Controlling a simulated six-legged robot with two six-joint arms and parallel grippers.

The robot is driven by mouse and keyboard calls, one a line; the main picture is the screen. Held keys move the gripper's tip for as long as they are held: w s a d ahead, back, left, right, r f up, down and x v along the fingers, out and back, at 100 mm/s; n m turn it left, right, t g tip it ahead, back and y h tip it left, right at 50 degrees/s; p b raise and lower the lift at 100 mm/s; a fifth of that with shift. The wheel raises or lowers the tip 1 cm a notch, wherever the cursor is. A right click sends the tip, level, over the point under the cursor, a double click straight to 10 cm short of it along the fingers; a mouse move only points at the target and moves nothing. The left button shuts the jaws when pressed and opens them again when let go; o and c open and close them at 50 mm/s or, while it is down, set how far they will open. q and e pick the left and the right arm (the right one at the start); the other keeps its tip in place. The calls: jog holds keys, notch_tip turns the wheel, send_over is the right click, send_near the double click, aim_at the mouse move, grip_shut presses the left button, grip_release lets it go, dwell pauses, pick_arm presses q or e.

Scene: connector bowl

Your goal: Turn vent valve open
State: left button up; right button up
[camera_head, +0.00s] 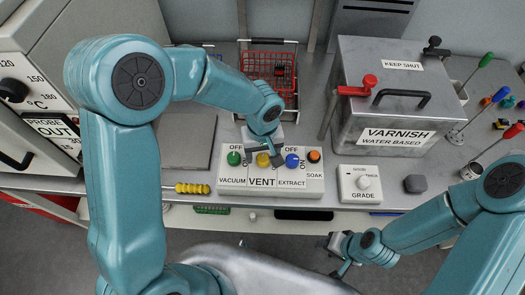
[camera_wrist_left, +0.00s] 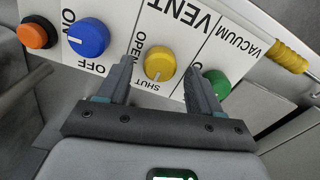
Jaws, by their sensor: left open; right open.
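The vent valve is a yellow knob (camera_head: 263,160) on the white control panel, above the word VENT. In the left wrist view the yellow knob (camera_wrist_left: 159,62) has OPEN and SHUT labels beside it, and its pale mark points toward SHUT. My left gripper (camera_head: 277,161) is at the panel and partly covers the area right of the knob. In the left wrist view my left gripper (camera_wrist_left: 160,70) is open, with one finger on each side of the knob and gaps visible. My right gripper (camera_head: 337,249) is open and empty, low in front of the bench.
A green knob (camera_head: 234,158) for vacuum and a blue knob (camera_head: 292,161) for extract flank the yellow one. An orange button (camera_head: 314,156) sits farther right. The grade box (camera_head: 361,184), the varnish tank (camera_head: 392,95) and a red basket (camera_head: 269,68) stand nearby.

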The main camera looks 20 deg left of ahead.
pick_arm(q)
jog(key=shift+w+d+f, duration=0.1)
jog(key=shift+w+f, duration=0.05)
jog(key=shift+f, duration=0.3)
jog(key=shift+s+r, duration=0.15)
jog(key=shift+s, duration=0.1)
jog(key=shift+w, duration=0.2)
jog(key=c, duration=1.1)
jog(key=shift+o, duration=0.2)
